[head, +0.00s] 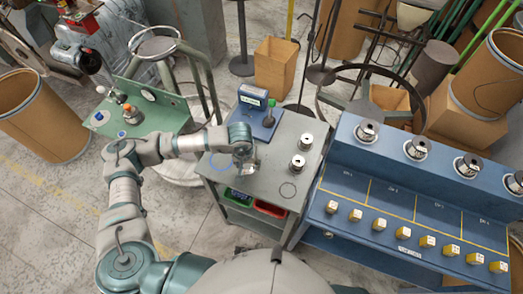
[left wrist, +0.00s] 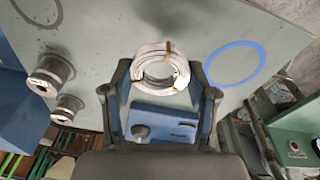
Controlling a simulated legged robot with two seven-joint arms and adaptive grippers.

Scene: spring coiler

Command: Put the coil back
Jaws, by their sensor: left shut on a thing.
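My left gripper (head: 244,158) is over the grey cart top (head: 265,172). It is shut on a coil (head: 249,169), which is partly hidden by the fingers in the head view. In the left wrist view the coil (left wrist: 143,56) is a pale ring of wire with tan ties, held between the two fingers (left wrist: 160,76). A blue circle outline (head: 212,164) is marked on the cart top, left of the coil in the head view; it also shows in the left wrist view (left wrist: 234,82). A dark circle outline (head: 288,190) lies to the right. I cannot tell the coil's height above the top.
Two metal spools (head: 305,142) (head: 297,164) stand on the cart's right side. A blue scale-like device (head: 260,116) is at its back. A blue bench (head: 392,190) with several spools and yellow blocks is right. A green table (head: 140,118) is left.

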